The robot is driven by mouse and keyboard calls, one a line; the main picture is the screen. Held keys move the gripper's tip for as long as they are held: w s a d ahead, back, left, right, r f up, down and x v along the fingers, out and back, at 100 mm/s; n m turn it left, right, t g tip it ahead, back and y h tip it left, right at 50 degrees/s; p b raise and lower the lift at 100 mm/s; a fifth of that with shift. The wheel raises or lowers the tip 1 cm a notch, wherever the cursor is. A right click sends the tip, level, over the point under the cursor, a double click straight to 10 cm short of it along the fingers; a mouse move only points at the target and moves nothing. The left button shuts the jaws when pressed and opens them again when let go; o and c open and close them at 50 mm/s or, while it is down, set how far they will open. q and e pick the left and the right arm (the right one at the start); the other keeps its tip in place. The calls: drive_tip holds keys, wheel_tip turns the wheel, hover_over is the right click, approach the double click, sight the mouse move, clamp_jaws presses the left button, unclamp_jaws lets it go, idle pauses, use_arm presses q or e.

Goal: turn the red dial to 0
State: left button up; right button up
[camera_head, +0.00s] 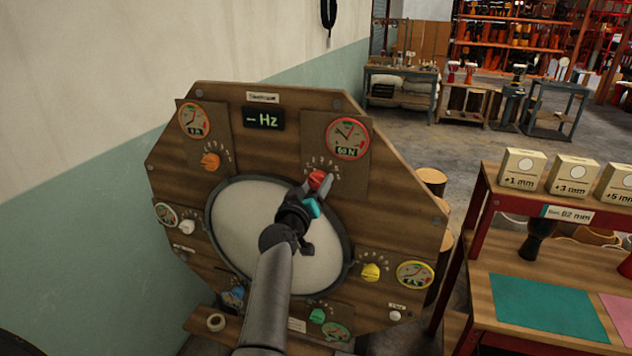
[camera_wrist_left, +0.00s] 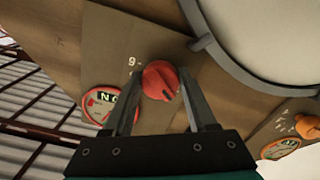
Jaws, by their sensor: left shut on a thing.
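The red dial (camera_head: 317,179) sits on a small brown plate at the upper right of the wooden drum panel (camera_head: 180,155). My left gripper (camera_head: 318,186) reaches up across the drum skin and is shut on the red dial. In the left wrist view the red dial (camera_wrist_left: 160,80) lies between the two fingers of my left gripper (camera_wrist_left: 160,90). A "9" mark shows beside it; most other marks are hidden or too small to read. The red-rimmed gauge (camera_head: 347,138) above the dial shows "60 N". My right gripper is not in view.
Other knobs sit around the drum skin (camera_head: 245,220): orange (camera_head: 210,161), white (camera_head: 187,227), blue (camera_head: 233,296), green (camera_head: 317,315) and yellow (camera_head: 371,272). A display (camera_head: 263,119) reads "-- Hz". A red-framed bench (camera_head: 480,215) with labelled boxes stands at right.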

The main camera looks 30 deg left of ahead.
use_arm(q)
drive_tip(key=n+p, duration=0.1)
drive_tip(key=n, duration=0.2)
drive_tip(key=shift+r+n, duration=0.1)
drive_tip(key=shift+n, duration=0.2)
drive_tip(key=shift+n+p, duration=0.45)
drive_tip(key=shift+n, duration=1.25)
drive_tip(key=o, duration=1.3)
drive_tip(key=shift+o, duration=0.2)
drive_tip(key=shift+s+d, duration=0.2)
drive_tip(key=shift+s, duration=0.4)
drive_tip(key=v, duration=1.4)
